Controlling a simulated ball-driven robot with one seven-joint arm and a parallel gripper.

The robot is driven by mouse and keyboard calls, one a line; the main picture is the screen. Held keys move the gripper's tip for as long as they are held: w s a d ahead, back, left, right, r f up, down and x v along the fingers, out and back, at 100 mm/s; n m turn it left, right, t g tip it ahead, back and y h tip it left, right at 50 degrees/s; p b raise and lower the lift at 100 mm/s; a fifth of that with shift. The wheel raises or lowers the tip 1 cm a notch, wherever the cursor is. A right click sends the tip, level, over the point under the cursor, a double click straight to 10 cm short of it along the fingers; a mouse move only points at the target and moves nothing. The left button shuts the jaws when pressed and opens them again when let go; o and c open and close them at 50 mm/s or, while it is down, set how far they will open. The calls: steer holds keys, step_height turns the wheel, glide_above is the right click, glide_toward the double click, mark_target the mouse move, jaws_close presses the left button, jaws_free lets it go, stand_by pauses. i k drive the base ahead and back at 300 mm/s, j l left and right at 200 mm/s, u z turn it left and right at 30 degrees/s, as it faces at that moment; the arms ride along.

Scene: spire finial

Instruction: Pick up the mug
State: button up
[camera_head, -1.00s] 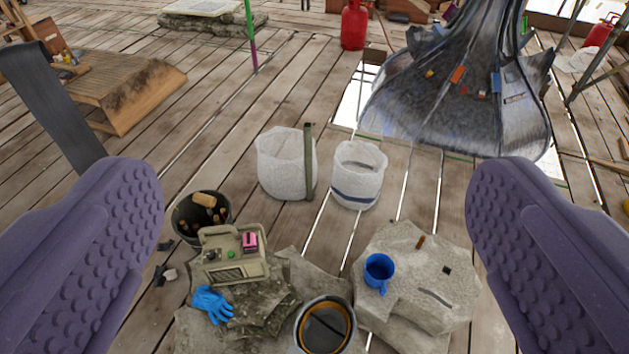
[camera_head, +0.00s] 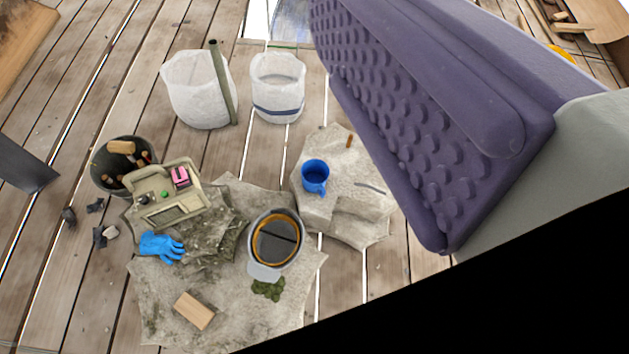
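My gripper (camera_head: 430,130) shows only one purple, studded finger, large at the upper right. The visible finger's inner pad is bare and touches nothing, so the gripper looks open and empty. The mug lies to the left of this finger in the picture, clear of it.
A grey helmet-like item (camera_head: 272,243), a beige radio-like box (camera_head: 165,195) and a blue glove (camera_head: 160,246) lie on rocks left of the mug. A dark bucket (camera_head: 122,165) and two white bags (camera_head: 277,88) stand beyond. Black fills the lower right.

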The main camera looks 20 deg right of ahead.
mark_target(316, 173)
steer(key=l, duration=1.55)
steer(key=i+l, duration=0.15)
steer(key=i, duration=0.2)
steer(key=i+l, duration=0.2)
steer(key=i, duration=0.15)
steer(key=i+l+u, duration=0.1)
steer(key=i, duration=0.3)
